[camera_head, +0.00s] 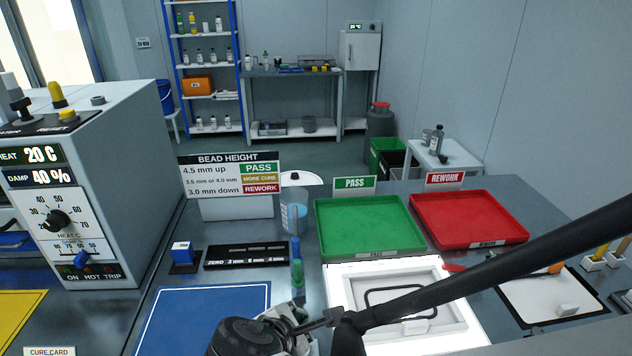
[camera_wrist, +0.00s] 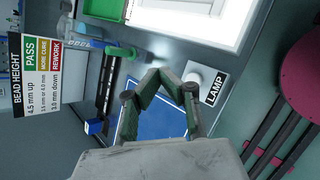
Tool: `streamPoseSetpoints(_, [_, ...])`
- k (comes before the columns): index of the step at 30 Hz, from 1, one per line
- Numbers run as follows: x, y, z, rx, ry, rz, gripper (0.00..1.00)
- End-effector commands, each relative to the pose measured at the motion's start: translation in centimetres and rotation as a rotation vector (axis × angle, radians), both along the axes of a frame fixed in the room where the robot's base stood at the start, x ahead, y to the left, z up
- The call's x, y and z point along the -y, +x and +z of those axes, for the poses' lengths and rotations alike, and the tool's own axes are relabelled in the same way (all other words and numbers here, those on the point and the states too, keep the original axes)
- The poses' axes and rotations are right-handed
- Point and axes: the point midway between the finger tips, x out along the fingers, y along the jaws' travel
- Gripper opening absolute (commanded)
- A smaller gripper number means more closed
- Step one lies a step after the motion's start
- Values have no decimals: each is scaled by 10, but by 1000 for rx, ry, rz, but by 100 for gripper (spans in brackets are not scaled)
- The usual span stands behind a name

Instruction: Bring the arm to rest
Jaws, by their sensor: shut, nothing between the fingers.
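My gripper (camera_wrist: 158,77) shows in the wrist view with its two green-grey fingers angled inward and their tips together. It is shut and holds nothing. A blue mat (camera_wrist: 155,122) lies beyond and below the fingers, and they appear to be clear of it. In the head view my dark arm link crosses from the right edge to the bottom middle. The wrist end is low in that picture, beside the blue mat (camera_head: 205,312), and the fingertips are hard to make out there.
A blue-and-green upright item (camera_head: 297,270) stands close to the wrist. A cure oven (camera_head: 110,170) stands left.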

Motion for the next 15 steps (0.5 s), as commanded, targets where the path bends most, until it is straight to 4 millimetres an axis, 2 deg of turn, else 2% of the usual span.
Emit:
streamPoseSetpoints(8, [4,1,0,-3,14,-16,0])
streamPoseSetpoints(11, [16,6,3,-12,66,-72,0])
streamPoseSetpoints(15, [47,14,10,-32,208,-227,0])
